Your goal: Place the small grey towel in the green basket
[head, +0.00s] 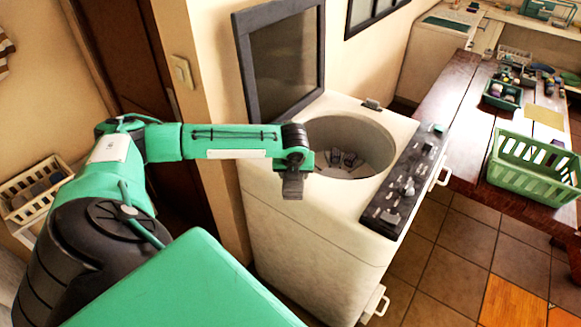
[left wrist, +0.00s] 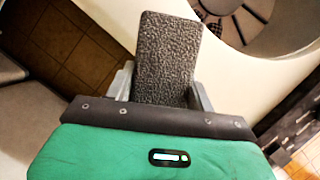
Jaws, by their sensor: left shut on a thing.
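My left gripper (head: 293,180) is above the left part of the white washing machine's top, beside its round opening. In the left wrist view, the gripper (left wrist: 162,90) is shut on the small grey towel (left wrist: 165,50), a dark, rough-textured rectangle sticking out beyond the fingers. In the head view, the towel is hard to tell from the dark gripper. A green basket (head: 533,180) with slatted sides stands on the wooden table at the right, far from the gripper. My right gripper is not in view.
The washing machine (head: 310,235) has its lid (head: 280,60) raised and several things inside the drum. The wooden table (head: 455,130) also bears a smaller green basket (head: 502,97) with items. A cream basket (head: 35,190) is at the left. Tiled floor (head: 430,265) is clear between machine and table.

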